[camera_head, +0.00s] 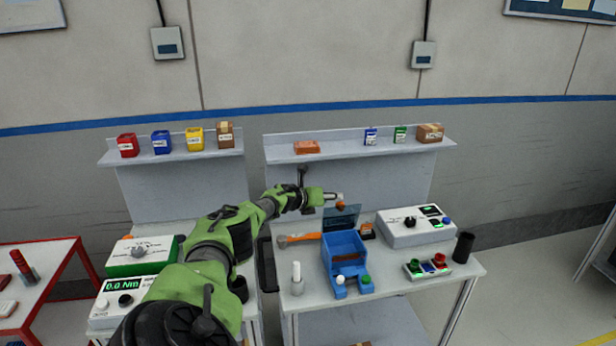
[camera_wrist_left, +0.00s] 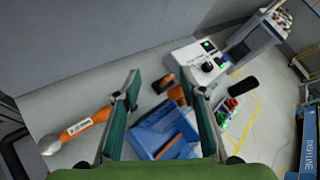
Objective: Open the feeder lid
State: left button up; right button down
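The feeder is a blue box (camera_head: 345,262) on the right-hand bench. A dark translucent lid (camera_head: 342,218) stands raised at its back edge, with an orange knob (camera_head: 341,205) near the top. My left gripper (camera_head: 338,197) is just above and behind the lid's top edge. In the left wrist view my left gripper (camera_wrist_left: 167,90) has its fingers spread wide. The blue feeder (camera_wrist_left: 165,128) and the orange knob (camera_wrist_left: 178,95) show between and beyond the fingers, and nothing is visibly gripped. Contact between fingers and lid cannot be told. My right gripper is not in view.
An orange-handled hammer (camera_head: 298,239) lies left of the feeder. A white bottle (camera_head: 296,278) stands in front of it. A white control box (camera_head: 416,226), a button panel (camera_head: 428,266) and a black cup (camera_head: 463,247) stand to the right. A shelf (camera_head: 360,150) runs behind.

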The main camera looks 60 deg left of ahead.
pick_arm(q)
jog(key=s+r+b, duration=0.1)
jog(key=s+r, duration=0.7)
jog(key=shift+a, duration=0.25)
dwell(0.9)
jog(key=shift+s, duration=0.1)
notch_tip(320, 180, up, 10)
dwell(0.8)
dwell(0.4)
